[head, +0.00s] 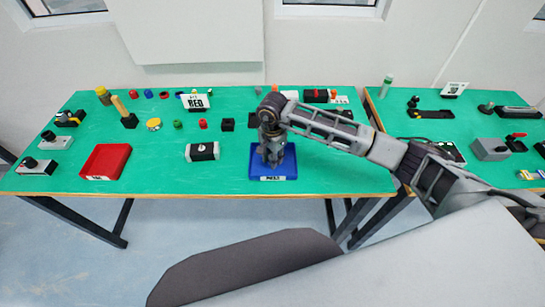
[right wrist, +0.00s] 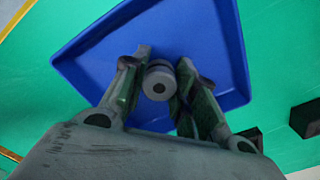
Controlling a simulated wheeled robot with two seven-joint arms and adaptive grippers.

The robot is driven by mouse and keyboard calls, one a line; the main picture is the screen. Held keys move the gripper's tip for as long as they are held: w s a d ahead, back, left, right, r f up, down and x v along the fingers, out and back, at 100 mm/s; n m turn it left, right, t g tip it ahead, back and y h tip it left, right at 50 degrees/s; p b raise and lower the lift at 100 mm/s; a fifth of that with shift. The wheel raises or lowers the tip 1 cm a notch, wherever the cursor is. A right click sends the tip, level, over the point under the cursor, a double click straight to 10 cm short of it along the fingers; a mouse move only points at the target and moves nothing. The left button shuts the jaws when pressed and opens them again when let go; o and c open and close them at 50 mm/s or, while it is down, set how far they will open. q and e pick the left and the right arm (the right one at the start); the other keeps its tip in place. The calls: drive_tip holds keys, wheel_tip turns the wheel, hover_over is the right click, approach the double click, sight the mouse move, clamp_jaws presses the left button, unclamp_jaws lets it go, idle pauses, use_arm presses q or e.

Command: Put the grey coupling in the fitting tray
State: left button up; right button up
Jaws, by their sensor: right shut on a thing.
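My right gripper (head: 272,159) is over the blue tray (head: 289,169) near the table's front edge. In the right wrist view, its two fingers (right wrist: 161,72) are shut on a grey round coupling (right wrist: 159,84) with a hole in its end face. The blue tray fills much of that view behind it (right wrist: 215,40). The coupling appears over the tray floor; I cannot tell whether it touches it. In the head view the gripper hides the coupling. The tray's front label is too small to read surely. My left gripper is not in view.
A red tray (head: 105,160) lies at the left of the green table.

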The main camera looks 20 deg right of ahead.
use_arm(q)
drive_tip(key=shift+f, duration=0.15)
use_arm(e)
drive_tip(key=shift+f, duration=0.15)
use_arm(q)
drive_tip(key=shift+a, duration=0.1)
use_arm(e)
drive_tip(key=o, duration=1)
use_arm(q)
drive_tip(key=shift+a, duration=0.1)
use_arm(e)
drive_tip(key=shift+r, duration=0.4)
wheel_tip(320, 180, up, 10)
drive_tip(key=shift+f+b, duration=0.2)
drive_tip(key=shift+b, duration=0.6)
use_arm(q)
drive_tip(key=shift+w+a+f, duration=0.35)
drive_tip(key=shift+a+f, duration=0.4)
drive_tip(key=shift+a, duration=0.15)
use_arm(e)
drive_tip(key=shift+r, duration=0.95)
